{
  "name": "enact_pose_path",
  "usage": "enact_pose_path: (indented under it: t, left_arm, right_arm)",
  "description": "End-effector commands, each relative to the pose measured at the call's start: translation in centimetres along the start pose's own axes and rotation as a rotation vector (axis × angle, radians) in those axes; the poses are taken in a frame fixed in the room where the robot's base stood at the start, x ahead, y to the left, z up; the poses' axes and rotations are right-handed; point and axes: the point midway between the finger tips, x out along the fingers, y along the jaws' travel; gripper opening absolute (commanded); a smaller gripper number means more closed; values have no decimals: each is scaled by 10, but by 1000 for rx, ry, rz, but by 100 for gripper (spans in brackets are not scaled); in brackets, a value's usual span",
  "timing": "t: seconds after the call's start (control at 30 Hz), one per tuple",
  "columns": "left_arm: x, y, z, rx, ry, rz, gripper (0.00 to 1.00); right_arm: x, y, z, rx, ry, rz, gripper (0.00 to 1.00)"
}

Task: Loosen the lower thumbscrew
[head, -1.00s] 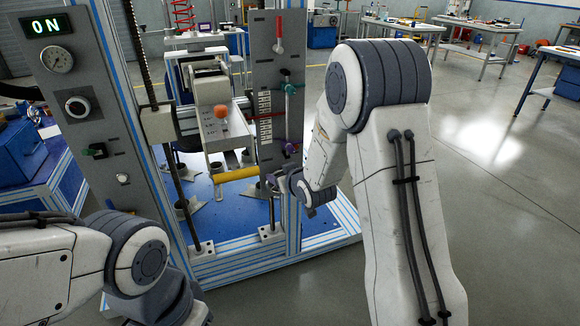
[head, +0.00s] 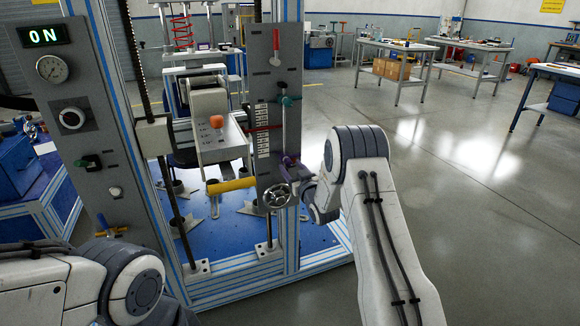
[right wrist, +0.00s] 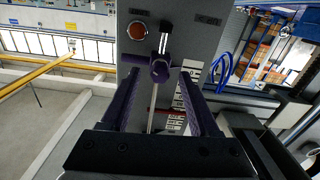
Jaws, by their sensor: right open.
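The lower thumbscrew is purple (head: 289,161) and sits at the foot of a vertical rod on the grey panel (head: 263,75). In the right wrist view, the purple thumbscrew (right wrist: 160,68) shows near the fingertips, with one wing pointing left. My right gripper (head: 300,172) is at the thumbscrew from the right and partly covers it. In the wrist view, its two dark fingers (right wrist: 160,88) are spread, one on each side of the rod below the thumbscrew. Contact cannot be told. My left arm shows at lower left; its gripper is out of view.
A teal upper thumbscrew (head: 288,100) sits higher on the rod. A spoked handwheel (head: 278,196) is just below my right gripper. A yellow bar (head: 231,186) lies to the left. A red-handled lever (head: 276,46) is at the panel's top. Open floor lies to the right.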

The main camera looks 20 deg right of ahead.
Motion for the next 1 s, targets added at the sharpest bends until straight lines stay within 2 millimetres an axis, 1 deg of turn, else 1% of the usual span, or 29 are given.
enact_pose_path:
  t: [0.03,0.17,0.47,0.5,0.53,0.57,0.6,0.63,0.67,1.0]
  left_arm:
    - [0,0,0,0,0,0,50]
    - [0,0,0,0,0,0,50]
    - [0,0,0,0,0,0,50]
    - [0,0,0,0,0,0,50]
    - [0,0,0,0,0,0,50]
    - [0,0,0,0,0,0,50]
    - [0,0,0,0,0,0,50]
    - [0,0,0,0,0,0,50]
    - [0,0,0,0,0,0,50]
    - [5,0,0,0,0,0,50]
  right_arm:
    - [6,0,0,0,1,0,62]
    - [14,0,0,1,-1,0,62]
    - [17,0,0,1,-1,0,62]
    - [17,0,0,1,-1,0,54]
    - [17,0,0,1,-1,0,43]
    - [17,0,0,1,-1,0,31]
    - [17,0,0,1,-1,0,16]
    - [17,0,0,1,-1,0,4]
    - [17,0,0,1,-1,0,0]
    - [17,0,1,-32,-1,0,0]
